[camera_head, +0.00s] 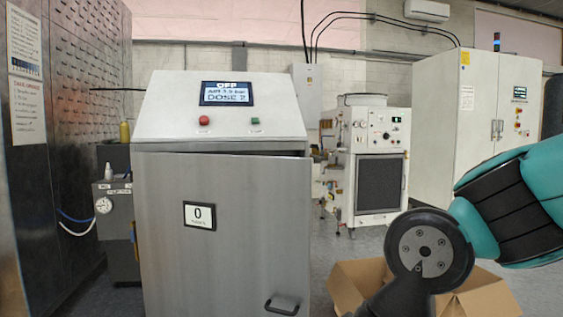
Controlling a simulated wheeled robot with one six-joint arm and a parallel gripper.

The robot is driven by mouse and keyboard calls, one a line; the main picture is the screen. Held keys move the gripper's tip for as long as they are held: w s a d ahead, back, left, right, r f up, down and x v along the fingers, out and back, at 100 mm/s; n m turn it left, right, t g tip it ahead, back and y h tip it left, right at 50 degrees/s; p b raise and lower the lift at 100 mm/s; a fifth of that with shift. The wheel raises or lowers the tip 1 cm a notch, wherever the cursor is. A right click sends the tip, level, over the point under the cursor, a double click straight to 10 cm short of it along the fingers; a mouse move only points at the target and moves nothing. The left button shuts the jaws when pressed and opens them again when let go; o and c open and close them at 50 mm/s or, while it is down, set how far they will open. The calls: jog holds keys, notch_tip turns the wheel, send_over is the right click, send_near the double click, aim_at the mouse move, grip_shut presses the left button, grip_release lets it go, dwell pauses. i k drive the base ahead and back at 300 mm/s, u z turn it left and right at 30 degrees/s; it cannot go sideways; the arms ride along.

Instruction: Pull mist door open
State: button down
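The mist door (235,245) is the grey steel front panel of the washer cabinet (160,108). It carries a white label reading "0" (199,215). A dark gap shows along its top edge toward the right, and the door looks slightly ajar there. Its dark handle (282,306) is low on the right side, near the bottom of the picture. My teal and black arm comes in from the right. Its dark end part runs down out of the picture, right of the handle. My gripper's fingers are not in view, so any contact with the handle cannot be seen.
An open cardboard box (345,283) stands on the floor right of the door, partly behind my arm. A white machine (367,165) and a tall white cabinet (445,120) stand farther back. A dark perforated panel (70,130) stands at the left. Some floor is clear behind the box.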

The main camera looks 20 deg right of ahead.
aim_at(218, 235)
jog(key=z, duration=0.15)
jog(key=i, duration=0.7)
jog(key=u, duration=0.55)
jog(key=i, duration=0.6)
jog(key=u, duration=0.45)
